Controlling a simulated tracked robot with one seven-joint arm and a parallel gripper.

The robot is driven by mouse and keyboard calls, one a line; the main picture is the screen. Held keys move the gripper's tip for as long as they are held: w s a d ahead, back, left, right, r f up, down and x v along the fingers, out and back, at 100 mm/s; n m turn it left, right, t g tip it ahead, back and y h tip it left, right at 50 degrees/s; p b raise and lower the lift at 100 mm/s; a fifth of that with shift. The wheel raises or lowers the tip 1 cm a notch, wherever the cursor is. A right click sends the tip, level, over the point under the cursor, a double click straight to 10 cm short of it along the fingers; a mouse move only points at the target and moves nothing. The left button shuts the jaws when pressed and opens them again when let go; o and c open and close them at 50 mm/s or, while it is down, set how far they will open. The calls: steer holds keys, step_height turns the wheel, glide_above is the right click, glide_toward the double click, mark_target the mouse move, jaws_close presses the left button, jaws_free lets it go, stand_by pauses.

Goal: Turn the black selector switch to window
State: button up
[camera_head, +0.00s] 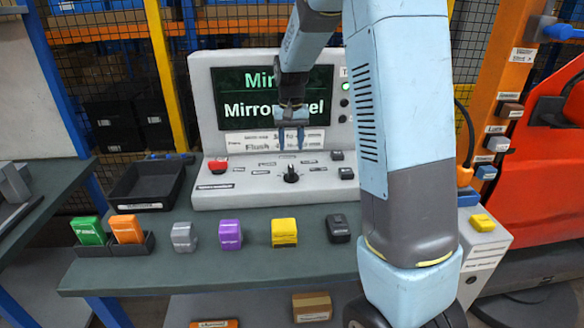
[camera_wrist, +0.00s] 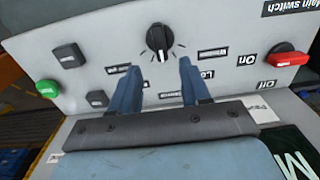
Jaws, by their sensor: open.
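The black selector switch (camera_head: 291,175) stands on the sloped grey control panel (camera_head: 245,188), below the screen. In the wrist view it is a round black knob (camera_wrist: 158,38) with a white pointer line aimed toward the gripper side of the picture. Small labels ring it; one to its right seems to read Window (camera_wrist: 212,52), upside down. My gripper (camera_head: 291,140) is above and behind the switch in the head view. In the wrist view its two blue fingers (camera_wrist: 160,67) are open and empty, apart from the knob, one toward each side of it.
A red main switch (camera_wrist: 288,58), a green button (camera_wrist: 48,88) and black buttons (camera_wrist: 69,55) share the panel. The screen (camera_head: 275,98) behind my gripper is partly hidden. Coloured blocks, including a yellow one (camera_head: 284,232), and a black tray (camera_head: 147,185) stand on the bench.

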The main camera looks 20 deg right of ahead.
mark_target(291, 169)
step_height(291, 169, down, 9)
steer(key=shift+f, duration=0.1)
stand_by(0.3)
steer(key=shift+c, duration=0.2)
jaws_close()
